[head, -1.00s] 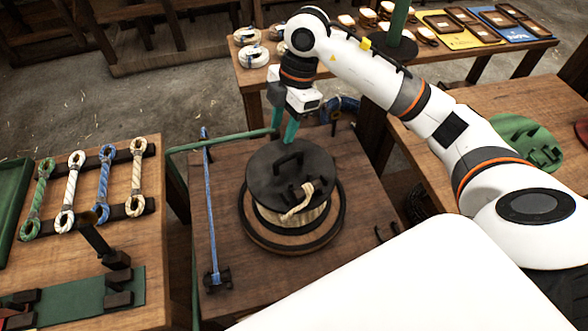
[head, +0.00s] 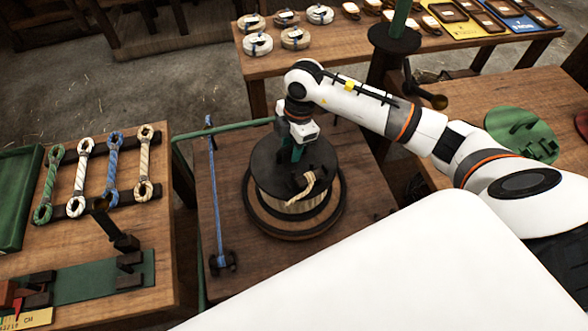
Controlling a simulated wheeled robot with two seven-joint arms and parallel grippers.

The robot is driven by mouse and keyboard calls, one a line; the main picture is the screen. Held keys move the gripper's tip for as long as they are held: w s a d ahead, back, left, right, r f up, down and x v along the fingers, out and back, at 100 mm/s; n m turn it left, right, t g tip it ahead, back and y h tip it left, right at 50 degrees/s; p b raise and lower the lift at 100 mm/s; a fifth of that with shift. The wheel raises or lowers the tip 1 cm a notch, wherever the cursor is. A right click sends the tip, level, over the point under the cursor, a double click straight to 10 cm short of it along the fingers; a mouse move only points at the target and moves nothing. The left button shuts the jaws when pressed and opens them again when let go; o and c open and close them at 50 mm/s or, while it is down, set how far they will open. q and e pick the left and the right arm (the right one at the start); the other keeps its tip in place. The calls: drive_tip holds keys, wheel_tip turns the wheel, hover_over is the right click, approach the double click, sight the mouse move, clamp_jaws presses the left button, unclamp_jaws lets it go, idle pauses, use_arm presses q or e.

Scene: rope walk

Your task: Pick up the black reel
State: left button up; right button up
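The black reel (head: 268,176) stands upright on a round wooden base on the middle table. It has a black top disc, pale rope wound below it and a loose rope end (head: 303,190) lying over the disc's front. My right gripper (head: 296,152) points down at the top of the disc, where the reel's handle is. Its teal fingers are at the handle, which the gripper mostly hides. I cannot tell whether the fingers are closed on it. The reel appears seated on its base. My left gripper is not in view.
A blue rope (head: 217,200) is stretched along the middle table's left side, near a green rail (head: 225,134). The left table carries several rope loops on a rack (head: 116,165). The back table holds coils (head: 258,44). A green disc (head: 520,133) lies at right.

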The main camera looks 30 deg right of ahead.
drive_tip(key=shift+f, duration=0.25)
clamp_jaws()
idle(1.2)
drive_tip(key=shift+w+r, duration=0.15)
drive_tip(key=shift+w, duration=0.05)
